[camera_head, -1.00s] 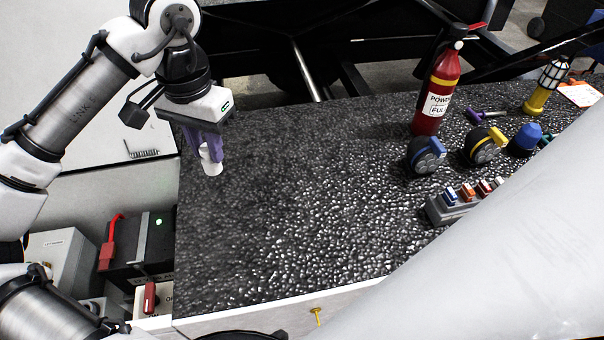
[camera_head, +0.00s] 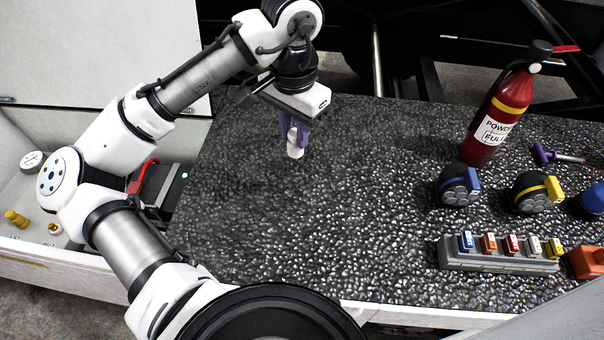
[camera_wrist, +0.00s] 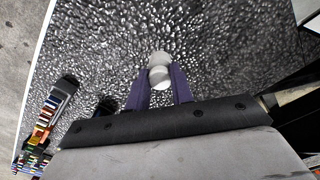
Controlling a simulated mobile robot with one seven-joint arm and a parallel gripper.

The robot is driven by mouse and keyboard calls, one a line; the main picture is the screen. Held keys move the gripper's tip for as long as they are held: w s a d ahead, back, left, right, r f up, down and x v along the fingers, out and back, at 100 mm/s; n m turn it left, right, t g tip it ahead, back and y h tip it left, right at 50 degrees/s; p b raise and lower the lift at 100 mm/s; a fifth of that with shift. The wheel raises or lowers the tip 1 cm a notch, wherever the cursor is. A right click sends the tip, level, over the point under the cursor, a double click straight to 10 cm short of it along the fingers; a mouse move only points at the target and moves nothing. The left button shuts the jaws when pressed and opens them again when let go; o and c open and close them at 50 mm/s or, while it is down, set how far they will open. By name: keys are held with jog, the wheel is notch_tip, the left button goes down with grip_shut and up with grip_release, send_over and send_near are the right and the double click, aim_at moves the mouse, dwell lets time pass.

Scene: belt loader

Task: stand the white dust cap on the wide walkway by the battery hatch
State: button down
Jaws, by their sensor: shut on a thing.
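The white dust cap (camera_head: 295,151) is a small, pale, rounded cylinder between the purple fingers of my gripper (camera_head: 298,136). My gripper is shut on it and points down over the far left part of the dark, pebbled walkway (camera_head: 320,220). The cap also shows between the fingertips in the wrist view (camera_wrist: 159,72). It looks roughly upright and close to the walkway; I cannot tell whether it touches. The battery hatch (camera_head: 165,185) is the open bay left of the walkway, with a red connector, partly hidden by my arm.
A red fire extinguisher (camera_head: 498,115) stands at the right. Near it are a blue-marked reel (camera_head: 457,186), a yellow-marked reel (camera_head: 535,192) and a purple-handled tool (camera_head: 555,154). A grey rack (camera_head: 495,255) of coloured pieces lies in front. The middle of the walkway is clear.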

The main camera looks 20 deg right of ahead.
notch_tip(320, 180, down, 15)
jog(key=shift+d+r+p, duration=0.15)
jog(key=shift+r+p, duration=0.05)
jog(key=shift+p, duration=0.3)
jog(key=shift+f, duration=0.1)
jog(key=shift+f, duration=0.15)
jog(key=c, duration=1.2)
grip_release()
notch_tip(320, 180, up, 13)
jog(key=shift+f+b, duration=0.2)
jog(key=shift+b, duration=0.5)
